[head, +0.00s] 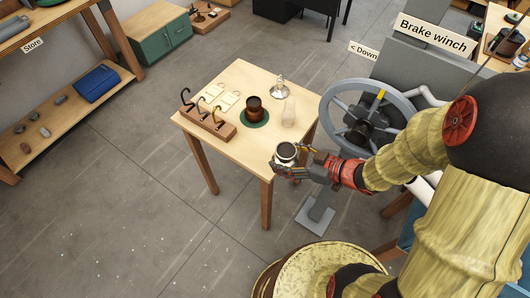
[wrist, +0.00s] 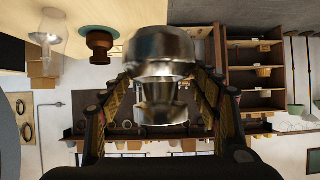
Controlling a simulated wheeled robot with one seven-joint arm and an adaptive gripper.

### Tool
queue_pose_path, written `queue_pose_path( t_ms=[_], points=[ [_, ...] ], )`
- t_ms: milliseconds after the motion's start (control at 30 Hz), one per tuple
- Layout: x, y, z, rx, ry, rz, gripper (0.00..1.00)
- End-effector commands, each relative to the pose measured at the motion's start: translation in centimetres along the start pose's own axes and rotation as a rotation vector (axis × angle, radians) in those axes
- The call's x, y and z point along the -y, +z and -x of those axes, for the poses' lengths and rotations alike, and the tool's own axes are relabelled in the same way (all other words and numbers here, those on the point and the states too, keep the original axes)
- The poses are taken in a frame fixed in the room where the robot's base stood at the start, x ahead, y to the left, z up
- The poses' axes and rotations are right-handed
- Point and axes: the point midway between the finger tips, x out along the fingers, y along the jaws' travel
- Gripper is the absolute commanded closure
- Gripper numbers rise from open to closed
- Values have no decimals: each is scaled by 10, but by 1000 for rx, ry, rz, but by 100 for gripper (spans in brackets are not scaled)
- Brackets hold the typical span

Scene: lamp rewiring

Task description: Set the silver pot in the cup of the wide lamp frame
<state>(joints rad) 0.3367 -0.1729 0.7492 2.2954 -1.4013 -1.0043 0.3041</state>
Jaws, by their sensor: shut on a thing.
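The silver pot (head: 286,149) is in my gripper (head: 296,160), held in the air just off the table's near right corner. In the wrist view the silver pot (wrist: 163,52) fills the space between the two fingers of my gripper (wrist: 163,88). It looks like shiny metal, with a wide body and a narrower part. I cannot tell for sure which thing is the wide lamp frame. A brown round vessel (head: 254,108) on a green disc (head: 245,121) stands mid-table. A small silver piece with a flared base (head: 280,92) stands behind it.
A clear glass chimney (head: 289,112) stands at the right of the wooden table (head: 215,152). A wooden rack (head: 208,122) with dark hooks and pale cards (head: 228,101) lie at the left. A large grey wheel (head: 349,92) stands close to the right edge.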

Motion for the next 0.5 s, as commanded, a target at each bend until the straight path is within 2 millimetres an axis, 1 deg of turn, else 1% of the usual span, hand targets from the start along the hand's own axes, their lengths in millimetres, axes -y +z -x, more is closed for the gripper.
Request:
queue_pose_path(
  t_ms=[67,167,500],
  points=[
    [-2,0,-5,0,-1,1,73],
    [-9,1,-20,0,-3,2,73],
    [-45,-1,-95,-1,-3,2,73]
  ],
)
